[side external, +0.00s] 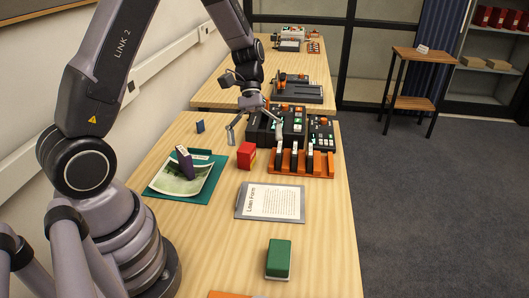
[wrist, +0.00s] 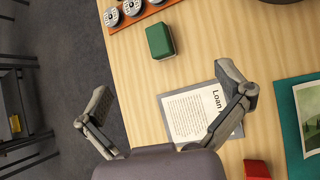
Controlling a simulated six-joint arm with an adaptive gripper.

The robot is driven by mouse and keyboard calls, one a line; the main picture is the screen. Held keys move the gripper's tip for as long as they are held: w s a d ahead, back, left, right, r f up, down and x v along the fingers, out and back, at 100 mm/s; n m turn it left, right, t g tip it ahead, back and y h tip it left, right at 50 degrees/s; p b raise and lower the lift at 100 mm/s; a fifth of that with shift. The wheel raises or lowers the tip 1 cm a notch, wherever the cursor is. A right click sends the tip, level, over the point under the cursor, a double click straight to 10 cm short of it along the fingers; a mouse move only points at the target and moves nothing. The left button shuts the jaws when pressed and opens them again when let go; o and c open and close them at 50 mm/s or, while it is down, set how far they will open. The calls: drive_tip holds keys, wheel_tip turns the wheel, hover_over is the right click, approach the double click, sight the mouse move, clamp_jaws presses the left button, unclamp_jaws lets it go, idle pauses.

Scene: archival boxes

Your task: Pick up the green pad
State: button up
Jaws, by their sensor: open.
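The green pad (side external: 279,258) is a small dark green block with a pale base, lying on the wooden table near the front right. It also shows in the wrist view (wrist: 160,41), at the top centre. My gripper (side external: 255,132) is raised over the far part of the table, well away from the pad. In the wrist view its fingers (wrist: 165,90) are spread wide with nothing between them, and the pad lies beyond the fingertips.
A loan form clipboard (side external: 270,202) lies between pad and gripper. A red block (side external: 246,155), an orange rack (side external: 318,170) and dark equipment (side external: 290,125) stand farther back. A teal folder (side external: 205,190) lies left. An orange tray (wrist: 150,9) with round discs is beside the pad.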

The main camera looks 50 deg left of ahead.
drive_tip(key=f+n+h, duration=0.1)
drive_tip(key=f+n, duration=0.1)
drive_tip(key=f, duration=0.3)
drive_tip(key=f+n+h, duration=0.2)
drive_tip(key=f, duration=0.4)
drive_tip(key=d+f+n+g+h, duration=0.1)
drive_tip(key=f+h, duration=0.1)
drive_tip(key=f, duration=0.4)
drive_tip(key=shift+w+f+n, duration=0.15)
drive_tip(key=shift+w+n, duration=0.15)
drive_tip(key=shift+n, duration=0.1)
drive_tip(key=shift+s+d+f+h, duration=0.15)
drive_tip(key=shift+d+f+h, duration=0.1)
drive_tip(key=shift+h, duration=0.05)
approach(283, 277)
drive_tip(key=shift+s+f, duration=0.1)
drive_tip(key=shift+s, duration=0.2)
drive_tip(key=shift+w+x, duration=0.15)
drive_tip(key=shift+x, duration=1.2)
drive_tip(key=shift+w+x, duration=0.1)
drive_tip(key=shift+x, duration=1.25)
drive_tip(key=shift+f, duration=0.1)
drive_tip(key=c, duration=1.5)
